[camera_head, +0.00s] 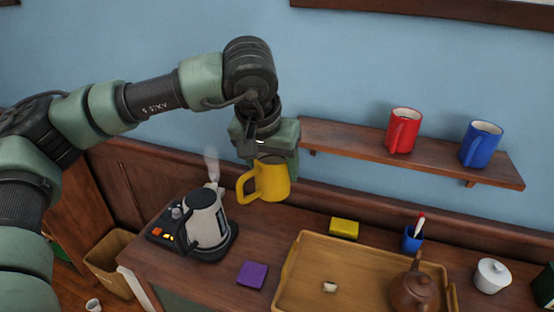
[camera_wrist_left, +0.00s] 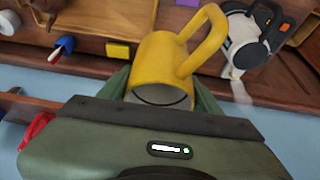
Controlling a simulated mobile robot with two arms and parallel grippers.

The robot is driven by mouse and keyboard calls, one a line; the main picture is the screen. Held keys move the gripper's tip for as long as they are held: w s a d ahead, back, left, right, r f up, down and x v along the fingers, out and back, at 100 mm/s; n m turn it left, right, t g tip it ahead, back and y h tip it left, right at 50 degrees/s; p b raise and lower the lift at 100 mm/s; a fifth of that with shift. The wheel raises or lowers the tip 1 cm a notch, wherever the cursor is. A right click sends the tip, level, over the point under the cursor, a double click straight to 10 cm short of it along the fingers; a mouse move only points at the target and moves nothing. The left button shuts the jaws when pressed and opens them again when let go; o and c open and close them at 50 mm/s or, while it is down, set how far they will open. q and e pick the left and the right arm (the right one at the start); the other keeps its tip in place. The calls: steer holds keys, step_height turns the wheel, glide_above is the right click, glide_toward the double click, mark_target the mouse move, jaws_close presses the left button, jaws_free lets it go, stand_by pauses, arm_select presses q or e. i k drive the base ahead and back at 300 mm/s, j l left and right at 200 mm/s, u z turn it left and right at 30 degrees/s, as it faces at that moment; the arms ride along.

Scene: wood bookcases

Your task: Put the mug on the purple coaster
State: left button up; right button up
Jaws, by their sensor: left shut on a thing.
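A yellow mug (camera_head: 272,180) is held in the air by my left gripper (camera_head: 268,156), which is shut on it. The mug's handle points left in the head view. In the left wrist view the mug (camera_wrist_left: 160,65) sits between the fingers, with its handle toward the upper right. The purple coaster (camera_head: 252,274) lies flat and bare on the wooden counter, below and slightly left of the mug. It also shows in part at the top edge of the left wrist view (camera_wrist_left: 188,3). My right gripper is not in view.
A steaming kettle (camera_head: 207,220) stands left of the coaster. A wooden tray (camera_head: 290,283) with a brown teapot (camera_head: 412,292) lies to the right. A yellow block (camera_head: 344,228) and blue cup (camera_head: 411,240) stand behind it. A wall shelf (camera_head: 345,142) holds red and blue mugs.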

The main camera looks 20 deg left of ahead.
mark_target(248, 280)
steer(key=k+j+u, duration=0.15)
steer(key=k+u, duration=0.35)
steer(key=k, duration=0.15)
steer(key=i+l+u, duration=0.2)
steer(key=l, duration=0.15)
steer(key=i+l+u, duration=0.2)
steer(key=l, duration=0.15)
steer(key=l+u, duration=0.2)
steer(key=l, duration=0.15)
steer(key=i+l+u, duration=0.15)
steer(key=l, duration=0.7)
